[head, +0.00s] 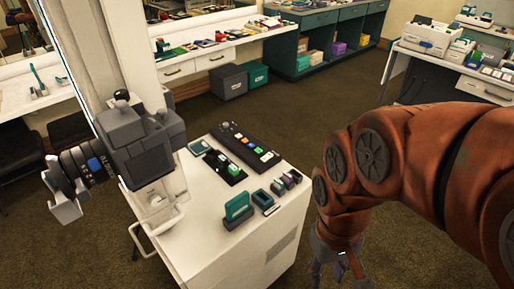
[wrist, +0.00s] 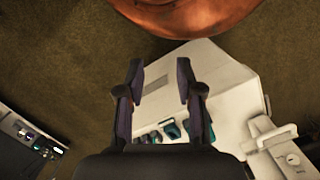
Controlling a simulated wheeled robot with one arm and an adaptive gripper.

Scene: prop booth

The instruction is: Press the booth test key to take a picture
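A white cart (head: 260,222) carries two dark key panels. The smaller panel (head: 224,166) has a few small green and pale keys. The longer panel (head: 246,146) behind it has a row of coloured keys. I cannot tell which key is the test key; labels are too small to read. A large grey camera (head: 135,140) stands at the cart's left, its lens pointing left. My gripper (head: 330,277) hangs right of the cart, pointing down, apart from the keys. In the wrist view my gripper (wrist: 159,80) is open and empty, with the cart (wrist: 212,68) beyond its fingers.
Teal and dark small boxes (head: 238,208) stand along the cart's front edge. Side counters (head: 215,47) and a white table (head: 455,66) with boxes stand farther back. The brown carpet (head: 330,100) between them is open.

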